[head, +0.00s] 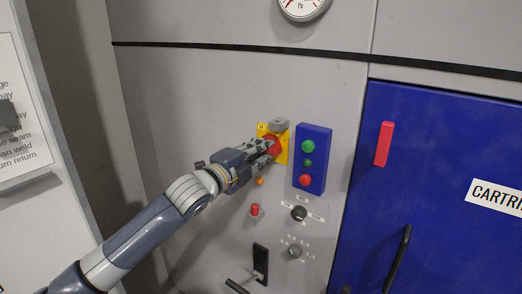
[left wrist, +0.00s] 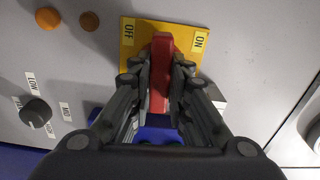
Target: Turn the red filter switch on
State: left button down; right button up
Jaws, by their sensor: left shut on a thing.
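The red filter switch is a red handle (head: 275,146) on a yellow plate (head: 284,157), on the grey curved panel in the head view. In the left wrist view the red handle (left wrist: 161,46) stands upright in the picture on the yellow plate (left wrist: 184,35), between an OFF label at left and an ON label at right. My left gripper (left wrist: 161,78) is shut on the red handle, one finger on each side. It also shows in the head view (head: 271,147), covering part of the switch. My right gripper is in neither view.
A blue button box (head: 313,160) with green and red buttons sits just right of the switch. Below are a red button (head: 255,210), black knob (head: 299,213), grey knob (head: 295,251) and lever (head: 260,264). A blue door (head: 440,140) is at right.

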pick_arm(q)
jog(key=shift+n+p, duration=2.6)
jog(key=shift+n, duration=6)
jog(key=shift+f, duration=0.1)
jog(key=c, duration=1.5)
grip_release()
jog(key=v, duration=1.2)
